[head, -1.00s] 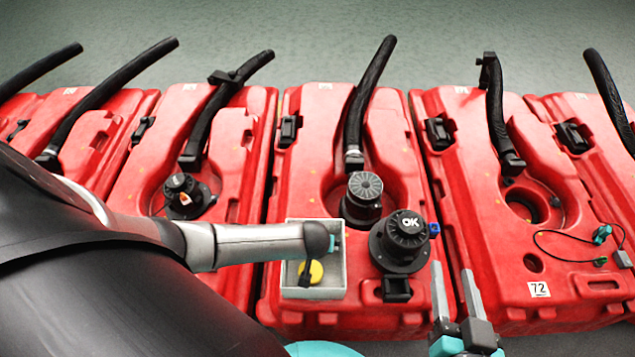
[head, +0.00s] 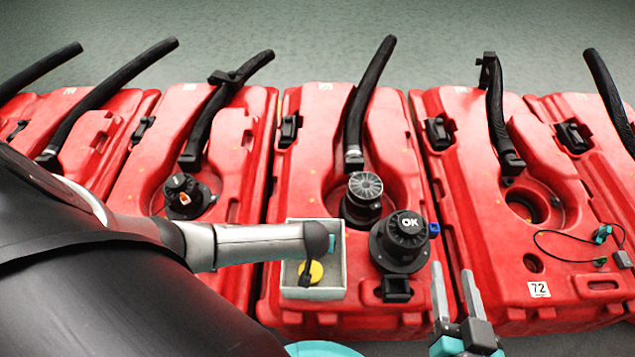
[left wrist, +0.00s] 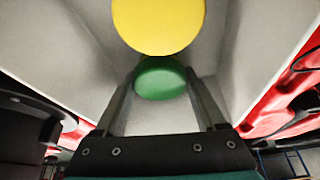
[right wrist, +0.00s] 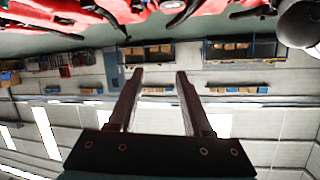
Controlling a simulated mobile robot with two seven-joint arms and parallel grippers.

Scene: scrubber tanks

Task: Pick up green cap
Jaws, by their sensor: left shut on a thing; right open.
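The green cap (left wrist: 160,80) shows in the left wrist view between the fingers of my left gripper (left wrist: 160,92), which is shut on it inside the pale box. In the head view my left arm covers the cap. A yellow disc-shaped cap (left wrist: 158,22) lies just beyond the green one; it also shows in the head view (head: 314,272). The pale box (head: 337,291) stands on a red tank. My right gripper (head: 453,277) is open and empty, in front of the tanks at the lower right.
Red tanks (head: 470,150) with black hoses stand in a row. Right of the box is a black lid marked OK (head: 407,228), with another black round cap (head: 364,186) behind it. A thin cable (head: 560,258) lies on the right tank. The floor behind is clear.

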